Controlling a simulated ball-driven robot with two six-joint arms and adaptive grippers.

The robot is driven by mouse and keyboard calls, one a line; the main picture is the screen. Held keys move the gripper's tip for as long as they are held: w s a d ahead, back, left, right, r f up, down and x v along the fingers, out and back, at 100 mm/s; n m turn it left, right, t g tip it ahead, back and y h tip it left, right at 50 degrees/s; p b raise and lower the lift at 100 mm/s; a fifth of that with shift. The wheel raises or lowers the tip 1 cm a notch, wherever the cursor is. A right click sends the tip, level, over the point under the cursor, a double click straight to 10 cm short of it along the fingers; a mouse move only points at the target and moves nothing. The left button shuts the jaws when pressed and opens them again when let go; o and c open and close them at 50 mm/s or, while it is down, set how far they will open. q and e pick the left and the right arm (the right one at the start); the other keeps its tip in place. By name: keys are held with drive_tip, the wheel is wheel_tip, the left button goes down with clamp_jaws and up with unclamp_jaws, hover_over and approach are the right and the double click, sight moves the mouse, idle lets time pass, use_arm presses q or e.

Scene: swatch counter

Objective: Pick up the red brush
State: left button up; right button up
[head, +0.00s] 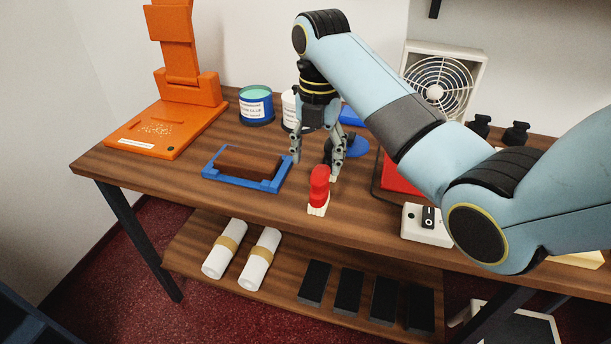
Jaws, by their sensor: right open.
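The red brush (320,187) lies on the wooden table near its front edge, with a red handle and pale bristles toward the front. My right gripper (315,170) points down just behind and above the brush, its fingers spread. One finger is left of the brush and the other is close behind its red handle. I cannot tell whether that finger touches it. Nothing shows between the fingers. My left gripper is not in view.
A blue tray (211,174) with a brown block lies left of the brush. An orange stand (180,127) and a blue-labelled tin (256,106) are farther back. A white switch box (420,229) and a red item (398,181) lie to the right. The lower shelf holds paper rolls (262,258).

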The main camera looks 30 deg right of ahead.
sight(318, 172)
drive_tip(key=f, duration=0.4)
drive_tip(key=shift+s+f, duration=0.3)
drive_tip(key=shift+f, duration=0.4)
drive_tip(key=f, duration=0.4)
drive_tip(key=shift+d+f, duration=0.25)
drive_tip(key=shift+f, duration=0.2)
drive_tip(key=c, duration=1.1)
clamp_jaws()
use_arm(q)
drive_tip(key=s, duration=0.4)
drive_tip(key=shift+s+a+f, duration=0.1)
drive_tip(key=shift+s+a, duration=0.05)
